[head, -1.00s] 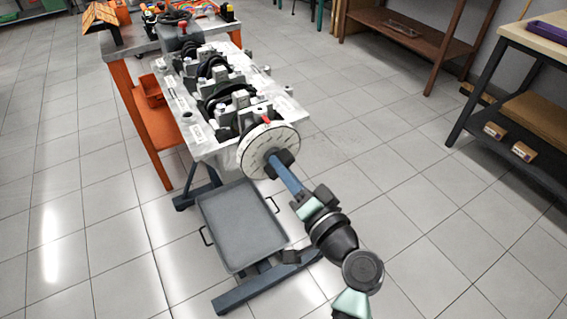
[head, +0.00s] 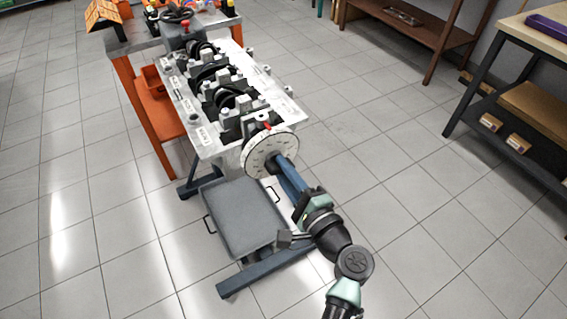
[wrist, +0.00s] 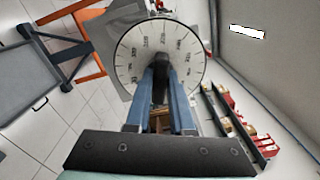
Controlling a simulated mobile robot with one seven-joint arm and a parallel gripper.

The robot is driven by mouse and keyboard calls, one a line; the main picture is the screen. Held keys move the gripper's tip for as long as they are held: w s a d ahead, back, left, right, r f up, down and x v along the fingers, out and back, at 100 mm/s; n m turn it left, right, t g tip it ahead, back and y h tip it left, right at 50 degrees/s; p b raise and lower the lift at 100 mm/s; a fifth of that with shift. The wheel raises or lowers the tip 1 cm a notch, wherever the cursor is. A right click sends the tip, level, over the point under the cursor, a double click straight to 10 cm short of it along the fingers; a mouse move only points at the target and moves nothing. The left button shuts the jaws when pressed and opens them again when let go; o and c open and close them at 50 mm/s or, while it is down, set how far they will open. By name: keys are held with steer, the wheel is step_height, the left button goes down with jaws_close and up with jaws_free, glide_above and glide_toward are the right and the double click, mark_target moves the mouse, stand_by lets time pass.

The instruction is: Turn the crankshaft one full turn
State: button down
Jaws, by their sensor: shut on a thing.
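The crankshaft (head: 228,97) lies in the upturned pale engine block (head: 203,137), its dark webs showing between the caps. A white round degree wheel (head: 257,149) with tick marks is on its near end; it also fills the upper middle of the wrist view (wrist: 128,52). A red pointer (head: 267,127) stands at the wheel's top edge. My gripper (head: 281,163) reaches the wheel's centre from the front. In the wrist view, its blue fingers (wrist: 161,82) are shut on a dark hub (wrist: 160,88) in front of the wheel. The hub's far end is hidden.
A grey drip tray (head: 243,222) sits low under the block's near end, above the stand's foot (head: 262,273). An orange-legged bench (head: 160,120) stands behind left. Shelves (head: 520,95) stand at right. The floor between is clear.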

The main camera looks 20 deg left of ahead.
steer(key=m+p, duration=1.2)
steer(key=m, duration=0.8)
steer(key=shift+r, duration=0.15)
steer(key=m+p, duration=0.2)
steer(key=m, duration=0.3)
steer(key=shift+m, duration=0.3)
steer(key=m+p, duration=0.1)
steer(key=m, duration=0.3)
steer(key=shift+m, duration=0.3)
steer(key=m+p, duration=0.1)
steer(key=m, duration=0.4)
steer(key=shift+m, duration=0.7)
steer(key=shift+f+m, duration=0.2)
steer(key=shift+m, duration=0.9)
steer(key=shift+m, duration=0.7)
